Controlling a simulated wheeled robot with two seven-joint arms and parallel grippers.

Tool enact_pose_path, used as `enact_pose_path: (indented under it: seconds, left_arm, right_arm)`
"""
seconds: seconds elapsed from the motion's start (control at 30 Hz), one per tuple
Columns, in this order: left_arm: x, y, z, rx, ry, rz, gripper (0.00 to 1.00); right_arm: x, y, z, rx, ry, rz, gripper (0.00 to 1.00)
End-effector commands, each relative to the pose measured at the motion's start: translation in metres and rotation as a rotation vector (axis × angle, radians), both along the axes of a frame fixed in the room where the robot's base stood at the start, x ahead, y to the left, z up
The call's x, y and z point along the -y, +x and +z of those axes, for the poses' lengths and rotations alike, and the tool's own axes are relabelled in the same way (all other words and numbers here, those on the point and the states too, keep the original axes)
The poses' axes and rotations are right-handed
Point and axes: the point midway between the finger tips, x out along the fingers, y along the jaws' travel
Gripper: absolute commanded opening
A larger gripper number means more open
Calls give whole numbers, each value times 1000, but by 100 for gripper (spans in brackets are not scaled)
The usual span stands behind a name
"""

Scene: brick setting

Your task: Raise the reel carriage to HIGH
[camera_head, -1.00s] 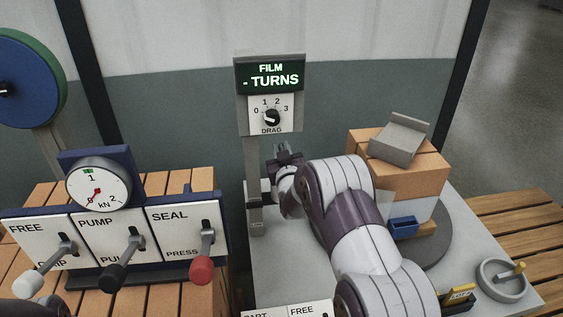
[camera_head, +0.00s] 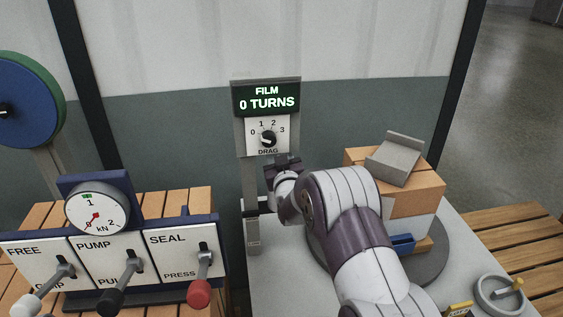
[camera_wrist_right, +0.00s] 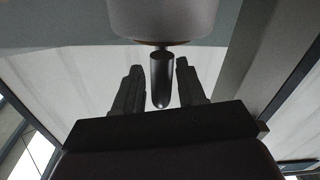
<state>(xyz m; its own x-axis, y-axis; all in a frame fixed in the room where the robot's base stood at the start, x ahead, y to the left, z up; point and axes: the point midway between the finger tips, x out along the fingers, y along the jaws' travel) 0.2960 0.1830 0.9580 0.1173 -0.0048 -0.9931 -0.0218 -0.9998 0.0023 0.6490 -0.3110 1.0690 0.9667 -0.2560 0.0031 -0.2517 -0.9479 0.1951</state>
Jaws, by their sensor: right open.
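A grey post (camera_head: 250,180) stands behind the grey table, below the sign panel. A dark bracket (camera_head: 264,207) sits low on it, partly behind my right arm; I cannot tell if it belongs to the reel carriage. My right gripper (camera_head: 284,161) is just below the panel, its fingers small and dark. In the right wrist view, the open fingers (camera_wrist_right: 157,88) stand on either side of a metal pin (camera_wrist_right: 161,78) under a pale round body (camera_wrist_right: 163,18). There is a gap on both sides of the pin. My left gripper is out of view.
The display (camera_head: 267,100) reads "FILM 0 TURNS" above a DRAG dial (camera_head: 268,138). A wrapped box (camera_head: 413,195) with a grey piece (camera_head: 395,157) on top stands on a turntable (camera_head: 432,262), partly behind my arm. A lever panel (camera_head: 105,262) is at left.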

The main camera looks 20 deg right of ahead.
Motion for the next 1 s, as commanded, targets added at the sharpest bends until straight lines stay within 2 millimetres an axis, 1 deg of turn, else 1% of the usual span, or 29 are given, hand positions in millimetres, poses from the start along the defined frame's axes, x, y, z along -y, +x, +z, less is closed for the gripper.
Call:
enact_pose_path:
  seconds: [0.07,0.17,0.4,0.5,0.6,0.73,1.0]
  left_arm:
    - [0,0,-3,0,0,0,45]
    - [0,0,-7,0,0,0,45]
    - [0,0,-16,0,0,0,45]
    - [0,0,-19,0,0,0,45]
    - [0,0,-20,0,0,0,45]
    - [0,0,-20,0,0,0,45]
    - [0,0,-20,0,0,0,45]
  right_arm:
    - [-2,-8,-1,0,0,0,40]
    - [-7,-26,-2,0,1,0,40]
    - [-20,-80,-1,1,1,-1,40]
    - [-25,-99,-1,2,0,-1,40]
    - [-28,-112,0,3,0,0,40]
    - [-30,-120,0,3,0,-1,40]
    - [-30,-121,0,3,0,-2,40]
